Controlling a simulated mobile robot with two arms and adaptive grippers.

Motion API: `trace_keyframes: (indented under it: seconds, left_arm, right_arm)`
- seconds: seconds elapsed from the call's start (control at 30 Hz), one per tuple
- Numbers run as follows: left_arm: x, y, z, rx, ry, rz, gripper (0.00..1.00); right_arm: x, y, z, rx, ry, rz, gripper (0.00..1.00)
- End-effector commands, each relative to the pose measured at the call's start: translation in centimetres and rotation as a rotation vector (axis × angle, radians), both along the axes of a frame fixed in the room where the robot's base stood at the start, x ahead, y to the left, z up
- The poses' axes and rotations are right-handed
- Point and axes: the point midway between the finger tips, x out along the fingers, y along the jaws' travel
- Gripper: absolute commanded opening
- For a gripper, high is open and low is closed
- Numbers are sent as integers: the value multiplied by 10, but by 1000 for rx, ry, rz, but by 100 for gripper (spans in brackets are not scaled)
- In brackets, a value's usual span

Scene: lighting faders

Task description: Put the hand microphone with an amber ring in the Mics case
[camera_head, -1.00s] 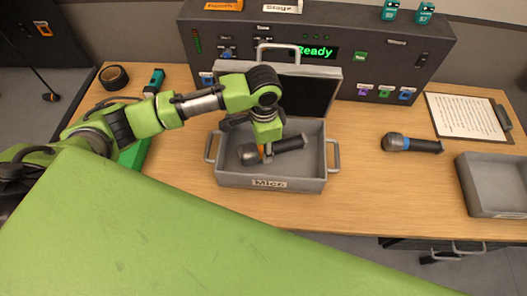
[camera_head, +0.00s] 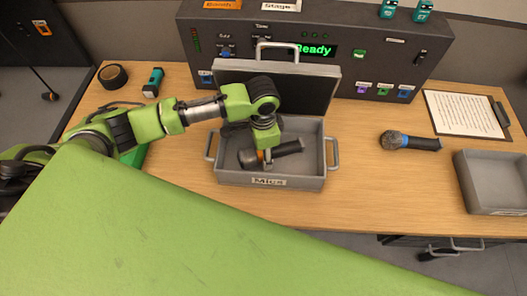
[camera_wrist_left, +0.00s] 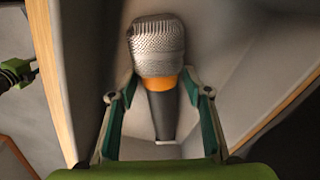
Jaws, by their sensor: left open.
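The hand microphone with an amber ring (camera_head: 285,148) lies inside the open Mics case (camera_head: 230,178), its head to the left and its dark handle to the right. My left gripper (camera_head: 264,157) is down in the case over the ring. In the left wrist view the microphone's mesh head (camera_wrist_left: 157,48) and amber ring show, with the handle running between the two fingers of the gripper (camera_wrist_left: 160,118). The fingers are open, with gaps on both sides of the handle. The underside of the microphone is hidden. My right gripper is not in view.
A microphone with a blue ring (camera_head: 408,141) lies on the table (camera_head: 370,190) to the right. A grey open tray (camera_head: 490,180) stands at the right edge. The case lid (camera_head: 320,72) stands raised before the control panel (camera_head: 440,40). A clipboard (camera_head: 465,113) lies at the back right.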

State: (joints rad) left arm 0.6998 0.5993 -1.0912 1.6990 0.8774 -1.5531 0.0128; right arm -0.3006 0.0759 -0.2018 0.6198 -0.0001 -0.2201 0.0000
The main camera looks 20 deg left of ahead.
Motion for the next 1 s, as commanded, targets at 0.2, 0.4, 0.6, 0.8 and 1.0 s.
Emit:
trace_keyframes:
  seconds: [0.2,0.4,0.6,0.8,1.0]
  left_arm:
    - [1,0,19,-3,-3,-1,45]
    - [1,0,61,-2,-5,-2,45]
    - [0,1,100,-2,-4,-1,45]
    - [0,1,120,-2,-1,0,45]
    - [-1,1,123,-1,1,0,45]
  right_arm:
    - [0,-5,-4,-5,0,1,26]
    - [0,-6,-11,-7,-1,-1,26]
    - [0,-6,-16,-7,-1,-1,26]
    - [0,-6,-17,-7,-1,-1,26]
    - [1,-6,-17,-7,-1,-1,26]
